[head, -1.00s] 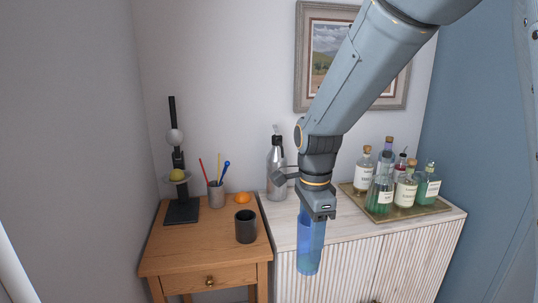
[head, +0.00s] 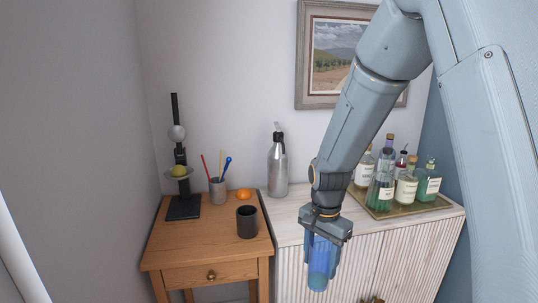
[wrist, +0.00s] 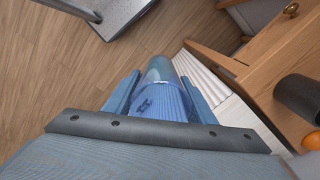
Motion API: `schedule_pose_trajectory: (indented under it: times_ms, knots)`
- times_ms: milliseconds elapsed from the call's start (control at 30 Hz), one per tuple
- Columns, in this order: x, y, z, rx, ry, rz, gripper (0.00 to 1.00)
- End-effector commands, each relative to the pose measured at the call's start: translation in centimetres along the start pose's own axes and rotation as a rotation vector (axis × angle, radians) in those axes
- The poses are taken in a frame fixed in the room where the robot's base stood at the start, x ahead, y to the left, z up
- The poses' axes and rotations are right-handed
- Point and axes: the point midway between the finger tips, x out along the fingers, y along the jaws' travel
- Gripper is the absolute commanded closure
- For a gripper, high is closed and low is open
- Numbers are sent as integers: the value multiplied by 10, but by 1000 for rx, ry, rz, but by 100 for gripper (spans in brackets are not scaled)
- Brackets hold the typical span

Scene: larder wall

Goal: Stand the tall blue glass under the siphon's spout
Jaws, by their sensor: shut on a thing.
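The tall blue glass (head: 319,264) is held in my gripper (head: 322,245), upright or nearly so, in front of the white cabinet's front edge. In the wrist view the clear blue glass (wrist: 160,92) sits between the two fingers of my gripper (wrist: 160,95). The silver siphon (head: 277,168) stands on the left part of the cabinet top, near the wall, with its spout at the top. The glass is apart from the siphon, nearer to me and to its right.
A gold tray (head: 409,210) with several bottles stands on the right of the cabinet top (head: 290,220). The wooden table (head: 190,243) at left holds a dark cup (head: 247,222), an orange (head: 243,194), a pen cup (head: 217,191) and a black stand (head: 183,208). The cabinet top before the siphon is clear.

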Motion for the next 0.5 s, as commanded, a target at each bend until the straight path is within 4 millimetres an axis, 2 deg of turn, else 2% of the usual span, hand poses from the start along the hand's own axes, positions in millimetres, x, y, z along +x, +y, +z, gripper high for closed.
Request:
schedule_pose_trajectory:
  times_ms: [33, 300, 500]
  knots:
    - [19, 3, -7, -66, -4, 5, 82]
    - [99, 17, -34, -471, -4, 3, 82]
    - [141, 29, -44, -695, -3, 1, 82]
